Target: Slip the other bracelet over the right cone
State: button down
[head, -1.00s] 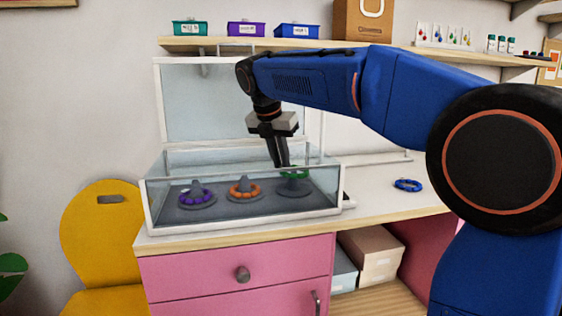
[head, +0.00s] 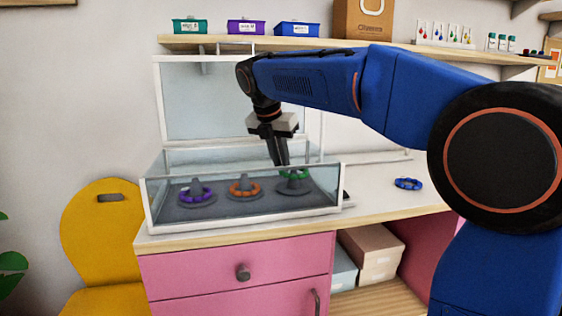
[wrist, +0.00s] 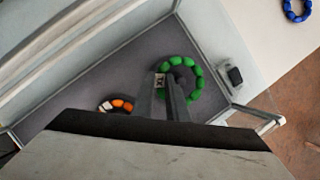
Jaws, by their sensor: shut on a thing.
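The green bracelet (head: 296,174) is at the right cone (head: 293,188) inside the glass-walled case. My gripper (head: 282,164) points down into the case and is shut on the left side of this bracelet. In the wrist view, my fingers (wrist: 172,100) grip the green bead ring (wrist: 198,82), with grey cone surface showing inside it. The ring looks raised above the cone's base; how far the tip passes through it is hard to tell. A blue bracelet (head: 408,184) lies on the table right of the case, also in the wrist view (wrist: 297,9).
A purple bracelet (head: 196,195) circles the left cone and an orange one (head: 244,190) the middle cone. The case's glass front and white rim (head: 250,225) stand close around my gripper. Its lid (head: 200,100) is raised behind. The table right of the case is mostly clear.

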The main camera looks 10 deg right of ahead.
jog(key=c, duration=1.3)
grip_release()
jog(key=shift+r, duration=0.1)
jog(key=shift+r, duration=3.9)
